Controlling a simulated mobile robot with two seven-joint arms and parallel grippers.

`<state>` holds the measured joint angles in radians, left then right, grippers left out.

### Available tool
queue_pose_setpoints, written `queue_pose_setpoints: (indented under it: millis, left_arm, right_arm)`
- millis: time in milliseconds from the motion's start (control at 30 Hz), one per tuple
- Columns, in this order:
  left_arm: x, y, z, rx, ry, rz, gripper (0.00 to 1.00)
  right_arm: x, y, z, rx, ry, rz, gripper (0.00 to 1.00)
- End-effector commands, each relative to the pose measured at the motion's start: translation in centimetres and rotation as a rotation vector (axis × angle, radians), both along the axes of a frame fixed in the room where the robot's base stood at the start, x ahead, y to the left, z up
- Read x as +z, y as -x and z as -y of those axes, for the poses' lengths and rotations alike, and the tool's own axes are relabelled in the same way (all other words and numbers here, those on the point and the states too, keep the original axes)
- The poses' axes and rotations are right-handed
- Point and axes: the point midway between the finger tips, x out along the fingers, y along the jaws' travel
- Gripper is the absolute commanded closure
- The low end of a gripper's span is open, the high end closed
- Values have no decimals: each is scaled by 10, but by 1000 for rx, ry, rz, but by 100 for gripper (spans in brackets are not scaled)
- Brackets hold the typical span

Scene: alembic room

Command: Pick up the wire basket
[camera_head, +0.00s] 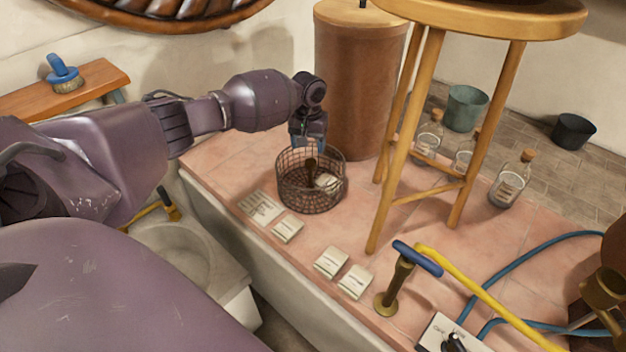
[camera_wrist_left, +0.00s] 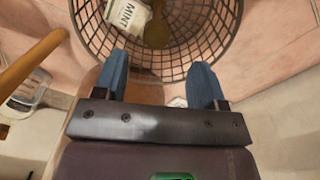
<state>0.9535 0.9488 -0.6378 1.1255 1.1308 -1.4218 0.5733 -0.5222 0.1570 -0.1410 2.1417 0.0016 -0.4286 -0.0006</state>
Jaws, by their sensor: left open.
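The wire basket (camera_head: 300,197) is a round, dark mesh basket standing upright on the pink tiled counter. It holds a pale packet (camera_head: 327,181) and a dark brown, upright-looking item (camera_head: 310,168). My left gripper (camera_head: 311,143) is open, pointing down just above the basket's far rim. In the left wrist view the basket (camera_wrist_left: 212,40) fills the top, and the packet (camera_wrist_left: 127,15) reads "MINT". The blue fingertips of my left gripper (camera_wrist_left: 159,78) are spread at the rim with nothing held between them. I cannot tell whether they touch it. My right gripper is not in view.
A wooden stool (camera_head: 470,12) stands right of the basket, its legs close by. A brown cylinder (camera_head: 357,85) stands behind. Several pale packets (camera_head: 331,262) lie in front. A brass stand with a blue handle (camera_head: 418,258), hoses and corked bottles (camera_head: 511,180) are to the right.

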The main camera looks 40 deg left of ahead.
Motion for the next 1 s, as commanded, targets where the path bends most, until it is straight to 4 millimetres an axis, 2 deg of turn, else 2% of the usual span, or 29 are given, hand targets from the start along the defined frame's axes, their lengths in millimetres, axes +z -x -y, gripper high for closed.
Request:
queue_pose_setpoints:
  millis: [33,133,433,700,800,1000]
  left_arm:
    - [-14,1,0,0,0,-9,35]
    - [-30,1,0,0,-1,-10,35]
    - [-49,0,1,0,0,-5,35]
    - [-88,-3,3,-1,0,-13,35]
    - [-94,-3,3,-1,0,-9,35]
    - [-91,-5,3,0,0,-3,35]
  right_arm:
    - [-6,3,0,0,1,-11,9]
    - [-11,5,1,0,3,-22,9]
    - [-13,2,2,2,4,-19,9]
    - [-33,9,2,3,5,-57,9]
    - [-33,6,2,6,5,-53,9]
    - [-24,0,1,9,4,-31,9]
